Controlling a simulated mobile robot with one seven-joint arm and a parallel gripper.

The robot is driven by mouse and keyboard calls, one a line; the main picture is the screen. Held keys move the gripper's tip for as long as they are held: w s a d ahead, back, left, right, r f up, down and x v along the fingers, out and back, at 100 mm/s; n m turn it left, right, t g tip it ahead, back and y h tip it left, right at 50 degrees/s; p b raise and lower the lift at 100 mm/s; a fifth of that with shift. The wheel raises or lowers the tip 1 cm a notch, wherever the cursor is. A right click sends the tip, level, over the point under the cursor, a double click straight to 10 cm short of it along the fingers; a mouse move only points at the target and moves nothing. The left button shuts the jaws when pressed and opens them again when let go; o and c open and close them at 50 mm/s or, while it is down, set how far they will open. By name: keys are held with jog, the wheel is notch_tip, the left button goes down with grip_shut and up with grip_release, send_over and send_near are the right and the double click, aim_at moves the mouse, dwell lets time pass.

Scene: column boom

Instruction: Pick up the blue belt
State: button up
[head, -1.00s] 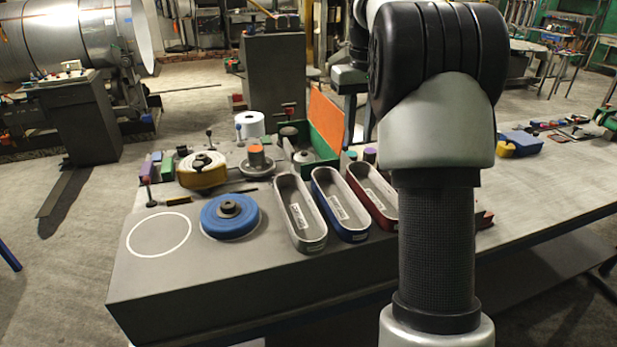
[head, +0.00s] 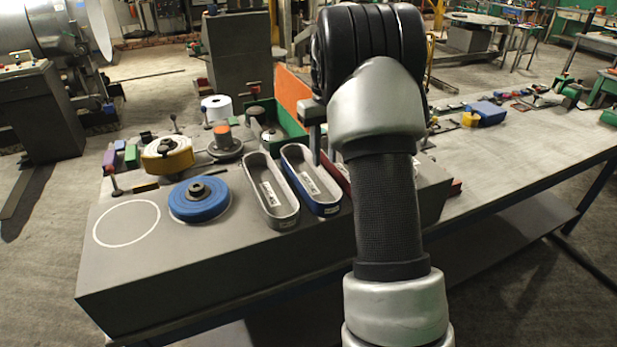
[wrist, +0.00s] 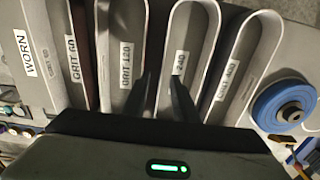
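The blue belt (head: 327,208) is a long oval loop, blue outside and grey inside, standing on edge on the grey block between a grey belt (head: 285,222) and a red belt (head: 345,182). My gripper (head: 322,150) is at the far end of the blue belt, partly hidden by my arm. In the wrist view my open gripper (wrist: 163,92) points down over the row, its two dark fingers apart near the wall between the belts labelled GRIT 120 (wrist: 104,35) and 240 (wrist: 208,60). Nothing is clearly held. Fingertip height is hard to tell.
A blue disc (head: 199,205) and an empty white circle (head: 127,223) lie left of the belts. The table (head: 520,140) is mostly clear at right.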

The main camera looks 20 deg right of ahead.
notch_tip(320, 180, down, 5)
jog(key=shift+s+a+r, duration=0.1)
jog(key=shift+s, duration=0.05)
grip_shut()
